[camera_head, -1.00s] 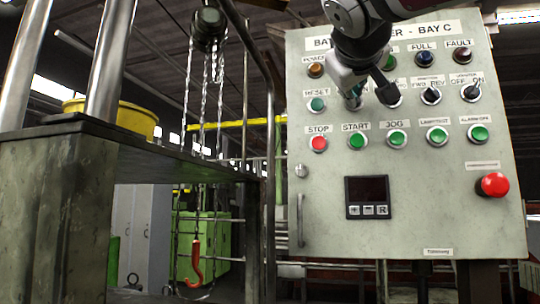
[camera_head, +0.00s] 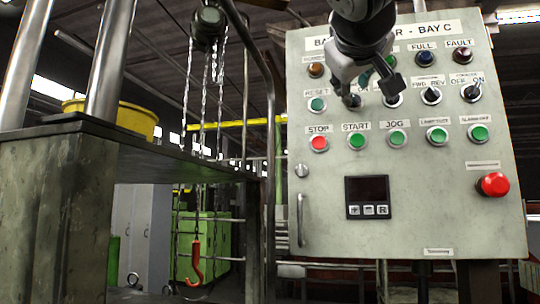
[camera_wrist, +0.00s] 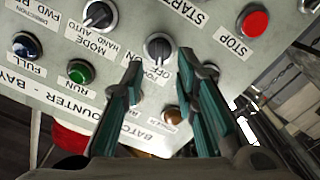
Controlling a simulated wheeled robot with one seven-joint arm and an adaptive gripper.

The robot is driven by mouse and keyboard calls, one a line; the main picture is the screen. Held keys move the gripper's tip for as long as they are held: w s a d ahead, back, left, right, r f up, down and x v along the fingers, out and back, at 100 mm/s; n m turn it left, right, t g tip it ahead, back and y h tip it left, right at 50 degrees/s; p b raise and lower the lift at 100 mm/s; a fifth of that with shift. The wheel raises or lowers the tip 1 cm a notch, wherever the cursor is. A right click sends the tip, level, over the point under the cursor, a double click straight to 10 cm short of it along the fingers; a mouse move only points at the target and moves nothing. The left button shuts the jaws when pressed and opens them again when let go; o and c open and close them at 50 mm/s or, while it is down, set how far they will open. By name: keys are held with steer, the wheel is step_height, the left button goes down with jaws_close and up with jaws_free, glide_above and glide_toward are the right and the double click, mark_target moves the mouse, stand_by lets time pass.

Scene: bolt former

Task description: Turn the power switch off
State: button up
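The power switch (camera_wrist: 157,50) is a black rotary knob in a silver ring, with an OFF/ON label beside it in the wrist view. It is on the grey control panel (camera_head: 400,240) and partly visible in the head view (camera_head: 354,101). Which position its pointer marks is unclear. My gripper (camera_wrist: 160,65) is open, its two teal-lined fingers on either side of the knob in the wrist view, with nothing between them. In the head view my gripper (camera_head: 369,93) hangs in front of the panel's second row. I cannot tell whether the fingertips touch the knob.
The mode knob (camera_wrist: 97,15) sits close beside the switch. The green RESET button (camera_head: 317,104), red STOP button (camera_head: 319,143) and green START button (camera_head: 356,141) are nearby. A red emergency button (camera_head: 493,184) protrudes at right. A steel frame with a hanging orange hook (camera_head: 194,268) stands at left.

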steer(key=v, duration=0.9)
steer(key=shift+s, duration=0.15)
steer(key=s+d+f+m+g+y, duration=0.1)
steer(key=d+f+g, duration=0.15)
steer(key=f, duration=0.75)
steer(key=s+d+f+g, duration=0.2)
steer(key=f+g, duration=0.2)
steer(key=f, duration=0.7)
steer(key=s+d+f+m+g+y, duration=0.1)
steer(key=d+f+g, duration=0.15)
steer(key=f, duration=0.75)
steer(key=s+a+f+g+y, duration=0.15)
steer(key=s+f+g, duration=0.25)
steer(key=s+f, duration=0.6)
steer(key=s+a+f+g+y, duration=0.15)
steer(key=s+f+g, duration=0.4)
steer(key=f, duration=0.95)
step_height(320, 180, up, 21)
steer(key=t+p, duration=0.5)
steer(key=p, duration=1.3)
steer(key=shift+s+d+r+m+y+p, duration=0.2)
steer(key=shift+s+d+m+y+p, duration=0.1)
steer(key=shift+s, duration=0.05)
